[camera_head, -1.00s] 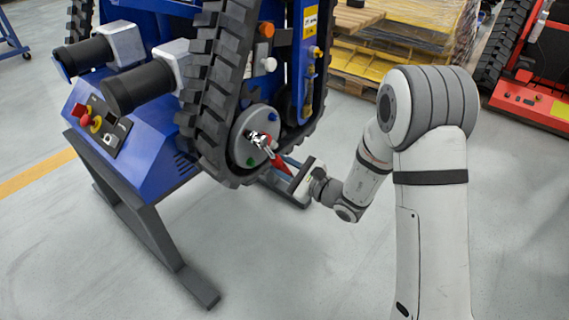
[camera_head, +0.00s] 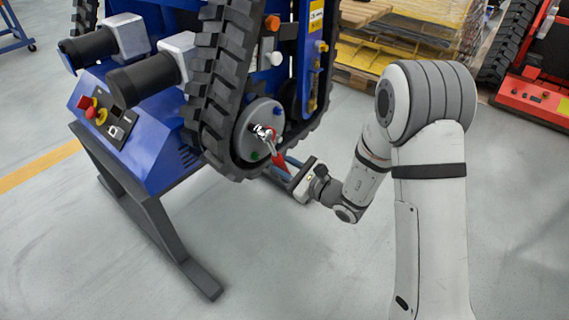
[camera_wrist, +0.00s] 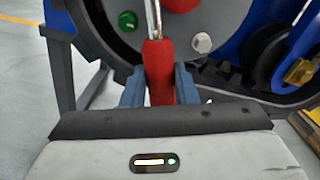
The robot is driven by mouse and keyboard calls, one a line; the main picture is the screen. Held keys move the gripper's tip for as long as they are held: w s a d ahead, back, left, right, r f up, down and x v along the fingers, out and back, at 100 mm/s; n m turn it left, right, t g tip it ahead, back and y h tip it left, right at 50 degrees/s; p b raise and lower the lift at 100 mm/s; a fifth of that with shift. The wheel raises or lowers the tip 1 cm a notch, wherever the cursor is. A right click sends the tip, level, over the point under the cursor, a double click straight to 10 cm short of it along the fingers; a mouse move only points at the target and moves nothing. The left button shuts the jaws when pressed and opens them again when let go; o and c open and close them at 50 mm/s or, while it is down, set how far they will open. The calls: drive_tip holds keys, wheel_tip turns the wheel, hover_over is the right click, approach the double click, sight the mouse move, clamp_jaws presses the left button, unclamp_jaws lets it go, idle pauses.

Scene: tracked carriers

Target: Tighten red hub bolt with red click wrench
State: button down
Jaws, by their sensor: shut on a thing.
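The red click wrench has a red handle (camera_head: 279,158) and a shiny metal head (camera_head: 263,131). My gripper (camera_head: 288,172) is shut on the handle, which also shows between the fingers in the wrist view (camera_wrist: 159,75). The wrench head lies over the grey hub disc (camera_head: 249,139), near its middle. I cannot tell whether it is seated on a bolt. A large red part (camera_wrist: 183,4) of the hub is cut off by the top edge of the wrist view. The red bolt cannot be made out in the head view, where the wrench head covers that area.
The hub carries a green bolt (camera_wrist: 127,20), a grey bolt (camera_wrist: 202,42) and a blue bolt (camera_head: 277,112). A black rubber track (camera_head: 216,90) runs around it. The blue carrier stands on a dark stand (camera_head: 160,225). The floor in front is clear; yellow pallets (camera_head: 390,65) stand behind.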

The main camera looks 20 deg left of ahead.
drive_tip(key=shift+s+a+f+m, duration=0.15)
drive_tip(key=shift+s+m, duration=0.25)
drive_tip(key=shift+s, duration=0.05)
drive_tip(key=shift+s+a+f+m+p, duration=0.15)
drive_tip(key=shift+s+a+m+p, duration=0.15)
drive_tip(key=shift+s+m, duration=0.3)
drive_tip(key=shift+s+a+f+m+p, duration=0.1)
drive_tip(key=shift+s+a+m+p, duration=0.15)
drive_tip(key=shift+s+m, duration=0.35)
drive_tip(key=shift+s+a+m+p, duration=0.2)
drive_tip(key=shift+s+m+p, duration=0.15)
drive_tip(key=shift+s+m, duration=0.25)
drive_tip(key=shift+s, duration=0.1)
